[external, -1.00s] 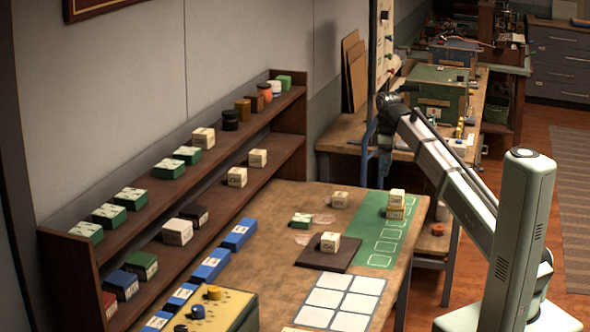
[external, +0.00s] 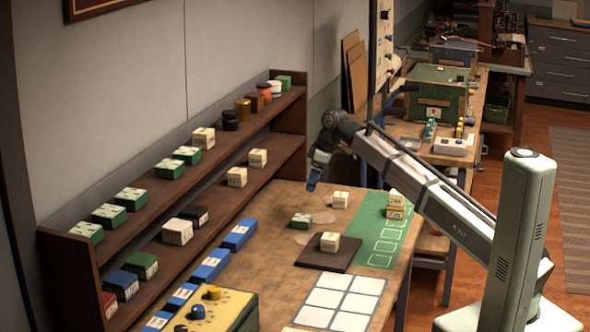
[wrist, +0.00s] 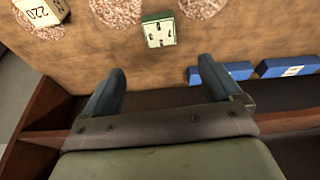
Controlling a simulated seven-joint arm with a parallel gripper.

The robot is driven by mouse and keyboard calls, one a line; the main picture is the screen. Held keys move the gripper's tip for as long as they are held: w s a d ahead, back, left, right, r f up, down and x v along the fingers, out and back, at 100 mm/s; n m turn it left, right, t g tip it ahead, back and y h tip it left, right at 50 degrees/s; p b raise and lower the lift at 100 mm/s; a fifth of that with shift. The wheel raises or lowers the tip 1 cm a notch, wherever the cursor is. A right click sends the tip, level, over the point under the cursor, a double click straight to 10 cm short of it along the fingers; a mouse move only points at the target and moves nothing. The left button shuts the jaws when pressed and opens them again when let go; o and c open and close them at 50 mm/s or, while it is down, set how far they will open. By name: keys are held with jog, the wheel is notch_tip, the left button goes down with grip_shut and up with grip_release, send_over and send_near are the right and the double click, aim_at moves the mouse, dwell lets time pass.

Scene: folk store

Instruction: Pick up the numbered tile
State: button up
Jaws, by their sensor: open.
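Several cream blocks with dark markings stand on the wooden table in the external view: one near the back (external: 340,200), one on a dark square board (external: 330,242), and a stack of two (external: 396,205) on the green mat. A cream tile marked 220 (wrist: 42,10) shows at the top left of the wrist view. A green-sided tile with a pale marked face (wrist: 159,32) lies ahead of the fingers; it also shows in the external view (external: 301,220). My gripper (external: 315,178) is open and empty, above the table's back left. Its spread fingers show in the wrist view (wrist: 160,82).
A two-level wooden shelf (external: 280,152) with boxes and jars runs along the left wall. Blue boxes (external: 239,234) line the table's left edge. A green mat (external: 376,258) and a white grid (external: 341,300) lie to the right and front.

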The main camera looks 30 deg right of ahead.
aim_at(302, 217)
jog(key=x, duration=1.3)
jog(key=shift+f, duration=0.4)
jog(key=c, duration=1.2)
jog(key=shift+r, duration=0.1)
jog(key=shift+c, duration=0.2)
